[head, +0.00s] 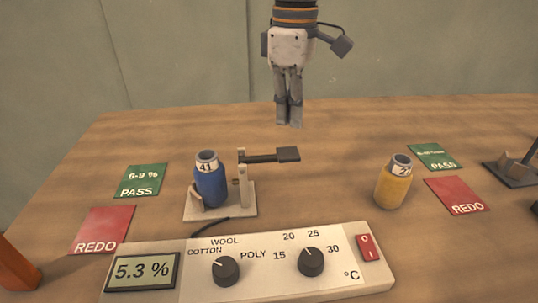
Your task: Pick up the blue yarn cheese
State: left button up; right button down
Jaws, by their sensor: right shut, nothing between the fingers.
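The blue yarn cheese (210,185) stands in a small beige tester stand (242,201) left of the middle of the table. A label reading 41 is near its top. The stand has an upright post with a dark lever arm pointing right. My right gripper (289,125) hangs above the far part of the table, behind and to the right of the blue cheese. It points down, with its fingers shut and empty. It is apart from the cheese. My left gripper is not in view.
A yellow yarn cheese (393,182) stands at the right. Green PASS cards (143,180) (435,157) and red REDO cards (102,230) (455,195) lie on both sides. A meter panel (240,266) reading 5.3 % is in front. A dark device (515,168) sits far right.

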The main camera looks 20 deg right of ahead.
aim_at(210, 173)
jog(key=k+j, duration=0.2)
jog(key=k, duration=0.3)
jog(key=k+j, duration=0.2)
jog(key=k, duration=0.25)
